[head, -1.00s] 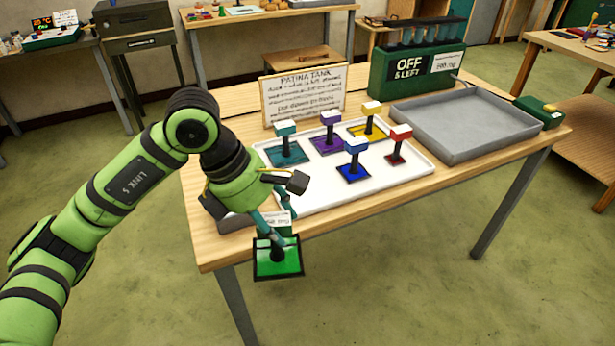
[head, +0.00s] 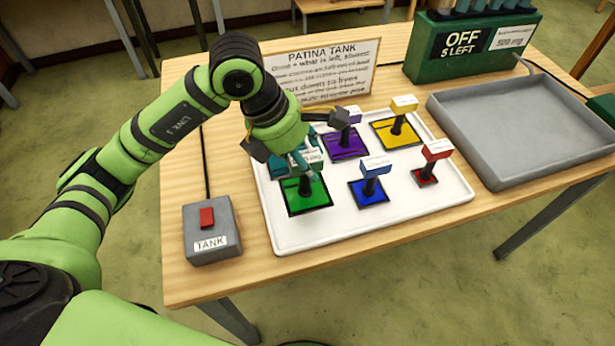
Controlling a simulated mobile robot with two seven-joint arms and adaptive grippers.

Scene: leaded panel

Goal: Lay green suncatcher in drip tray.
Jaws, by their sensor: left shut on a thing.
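The green suncatcher (head: 309,196) is a square green pane in a dark frame with an upright stem. My left gripper (head: 306,158) is shut on its upper part, and the fingers hide most of the grip. The pane is level over the left part of a shallow white tray (head: 420,205); I cannot tell whether it touches the tray floor. A shallow grey tray (head: 520,130) stands empty at the right. The frames do not show which tray is called the drip tray. My right gripper is not in view.
Purple (head: 346,143), yellow (head: 397,132), blue (head: 369,190) and red (head: 426,175) suncatchers stand in the white tray; a teal one (head: 284,165) is partly hidden behind my gripper. A sign (head: 322,70), a green dispenser (head: 470,50) and a TANK switch box (head: 211,232) surround it.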

